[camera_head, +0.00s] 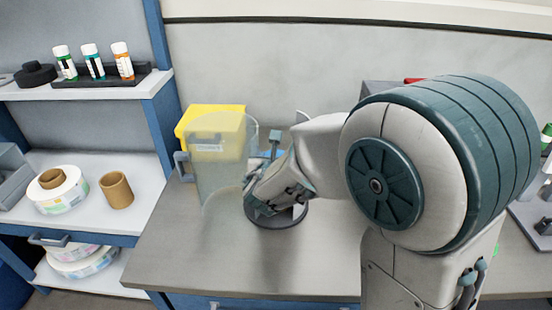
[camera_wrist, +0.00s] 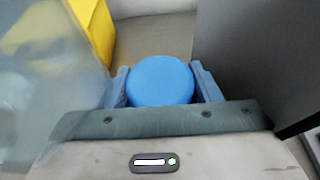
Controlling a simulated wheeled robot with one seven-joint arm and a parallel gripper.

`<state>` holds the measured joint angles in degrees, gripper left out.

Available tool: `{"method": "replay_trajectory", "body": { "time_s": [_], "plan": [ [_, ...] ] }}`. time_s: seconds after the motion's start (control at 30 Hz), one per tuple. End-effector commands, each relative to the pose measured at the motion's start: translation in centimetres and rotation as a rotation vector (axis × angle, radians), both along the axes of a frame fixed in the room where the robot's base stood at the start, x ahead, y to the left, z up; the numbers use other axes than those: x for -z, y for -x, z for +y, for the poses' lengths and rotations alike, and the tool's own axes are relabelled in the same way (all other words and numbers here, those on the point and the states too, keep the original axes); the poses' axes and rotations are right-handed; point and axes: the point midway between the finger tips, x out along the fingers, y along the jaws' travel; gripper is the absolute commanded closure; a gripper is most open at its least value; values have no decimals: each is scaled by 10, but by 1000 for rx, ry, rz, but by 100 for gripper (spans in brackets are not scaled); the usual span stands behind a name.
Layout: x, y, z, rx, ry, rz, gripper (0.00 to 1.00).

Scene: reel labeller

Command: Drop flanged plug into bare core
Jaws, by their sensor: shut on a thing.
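The flanged plug (camera_wrist: 160,82) shows as a round blue disc in the wrist view. My gripper (camera_wrist: 160,70) is shut on it, with one blue finger at each side. The plug's underside is hidden. In the head view my arm reaches over the worktop and mostly hides the gripper; a small blue patch shows beyond it, and I cannot tell if it is the plug. The bare core (camera_head: 116,190), a brown cardboard tube, stands upright on the left shelf, well apart from my gripper. A labelled white reel (camera_head: 62,194) with a brown core lies left of it.
The guard is also close at left in the wrist view (camera_wrist: 45,90). Several capped bottles (camera_head: 92,60) stand on the upper shelf.

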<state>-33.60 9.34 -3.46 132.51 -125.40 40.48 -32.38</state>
Motion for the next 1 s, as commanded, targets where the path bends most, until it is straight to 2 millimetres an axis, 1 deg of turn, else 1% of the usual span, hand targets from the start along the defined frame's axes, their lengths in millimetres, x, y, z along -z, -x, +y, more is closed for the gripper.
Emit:
{"method": "replay_trajectory", "body": {
  "time_s": [0.63, 1.0],
  "plan": [
    [0, 0, 0, 0, 0, -1, 67],
    [6, 0, 0, 0, 0, -1, 67]
  ]
}}
